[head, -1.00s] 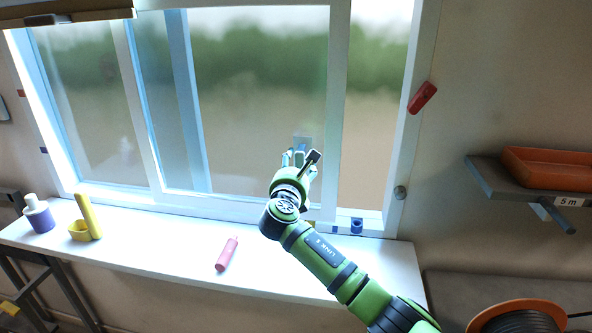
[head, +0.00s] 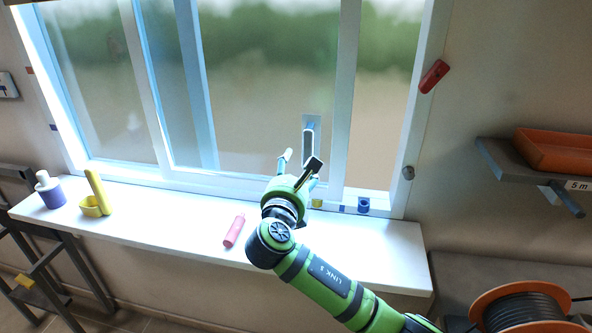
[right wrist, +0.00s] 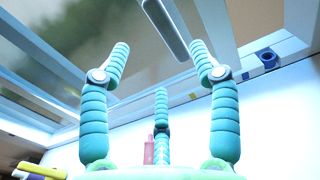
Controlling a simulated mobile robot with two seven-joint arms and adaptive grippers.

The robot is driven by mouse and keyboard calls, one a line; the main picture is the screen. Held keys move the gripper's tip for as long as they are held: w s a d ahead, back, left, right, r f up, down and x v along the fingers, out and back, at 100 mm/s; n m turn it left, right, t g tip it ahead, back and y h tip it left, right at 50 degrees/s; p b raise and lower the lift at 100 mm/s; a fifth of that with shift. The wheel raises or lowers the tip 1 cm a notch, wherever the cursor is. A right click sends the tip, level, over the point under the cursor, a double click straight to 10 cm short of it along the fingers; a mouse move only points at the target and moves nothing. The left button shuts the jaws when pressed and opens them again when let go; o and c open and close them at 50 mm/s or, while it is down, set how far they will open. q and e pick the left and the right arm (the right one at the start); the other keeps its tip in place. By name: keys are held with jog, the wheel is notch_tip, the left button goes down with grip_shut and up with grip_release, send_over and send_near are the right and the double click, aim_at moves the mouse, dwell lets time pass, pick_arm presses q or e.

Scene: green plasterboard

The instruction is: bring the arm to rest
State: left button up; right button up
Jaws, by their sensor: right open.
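My right arm comes in from the lower right of the head view. Its green gripper (head: 300,163) is open and empty, in front of the window and above the white sill. The window handle (head: 308,143), a pale upright grip on a plate, is on the window just beyond the fingertips. In the right wrist view, the spread teal fingers (right wrist: 160,60) hold nothing, and the handle (right wrist: 167,28) shows beyond them, apart from them. My left gripper is not in view.
On the sill (head: 165,222) are a purple-and-white bottle (head: 50,190), a yellow holder (head: 95,200) and a pink tube (head: 234,230). At right are a shelf with an orange tray (head: 552,152) and a cable reel (head: 522,308). A red item (head: 433,76) is on the wall.

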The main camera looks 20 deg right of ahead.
jog(key=s+f+m+g+y, duration=0.25)
jog(key=s+f+m, duration=0.35)
jog(key=f, duration=0.4)
jog(key=s+f+m+g+y, duration=0.25)
jog(key=s+f+m, duration=0.3)
jog(key=f, duration=0.45)
jog(key=s+a+f+m+g+y, duration=0.15)
jog(key=s+f+m+g, duration=0.3)
jog(key=s+m, duration=0.6)
jog(key=s+f+m+g+y, duration=0.3)
jog(key=s+f+m, duration=0.25)
jog(key=s, duration=0.95)
notch_tip(320, 180, down, 24)
jog(key=s, duration=0.2)
jog(key=s+d+f+g+b, duration=0.1)
jog(key=s+d+f+g, duration=0.1)
jog(key=s+f, duration=1.2)
jog(key=shift+s+d+f, duration=0.25)
jog(key=shift+s+f, duration=0.1)
jog(key=shift+s, duration=0.4)
